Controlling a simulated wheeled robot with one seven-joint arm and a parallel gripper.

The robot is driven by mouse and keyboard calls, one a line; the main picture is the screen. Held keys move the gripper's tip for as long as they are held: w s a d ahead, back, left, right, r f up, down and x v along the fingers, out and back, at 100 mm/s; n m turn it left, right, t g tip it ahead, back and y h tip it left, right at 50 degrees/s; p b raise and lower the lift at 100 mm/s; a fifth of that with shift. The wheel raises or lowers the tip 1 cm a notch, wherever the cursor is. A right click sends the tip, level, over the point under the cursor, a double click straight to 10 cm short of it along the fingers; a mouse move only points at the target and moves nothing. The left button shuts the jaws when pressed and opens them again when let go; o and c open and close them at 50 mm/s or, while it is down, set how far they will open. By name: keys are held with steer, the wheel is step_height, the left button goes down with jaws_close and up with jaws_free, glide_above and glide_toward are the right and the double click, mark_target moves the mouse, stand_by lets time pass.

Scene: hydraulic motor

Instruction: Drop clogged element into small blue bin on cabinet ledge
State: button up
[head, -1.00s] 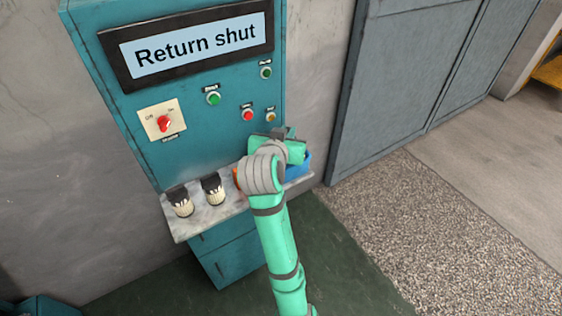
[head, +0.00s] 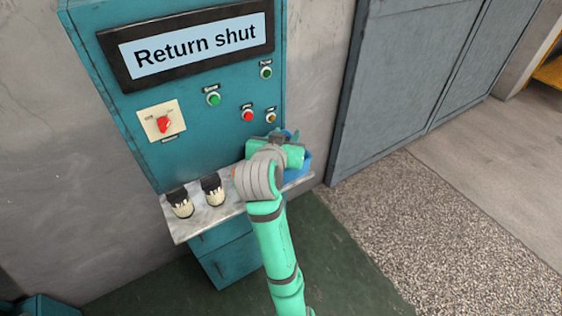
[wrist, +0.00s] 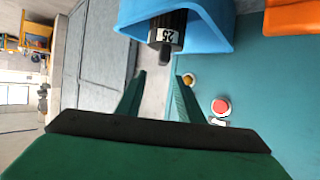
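The small blue bin (head: 305,165) stands on the right end of the cabinet ledge, mostly hidden behind my arm in the head view. In the wrist view the blue bin (wrist: 218,30) fills the top middle. A dark ribbed cylinder with a white "25" label, the clogged element (wrist: 174,22), shows inside the bin's outline with its grey tip toward me. My gripper (wrist: 160,76) is open, its green fingers apart with nothing between them. The element's tip is just beyond the fingertips.
Two cream elements with black caps, one at left (head: 180,203) and one beside it (head: 213,190), stand on the marble ledge (head: 190,227). An orange object (wrist: 290,16) is beside the bin. The teal panel with buttons and a red switch (head: 164,125) rises behind. Grey doors are at right.

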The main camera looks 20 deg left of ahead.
steer(key=v, duration=0.9)
steer(key=shift+s+d, duration=0.1)
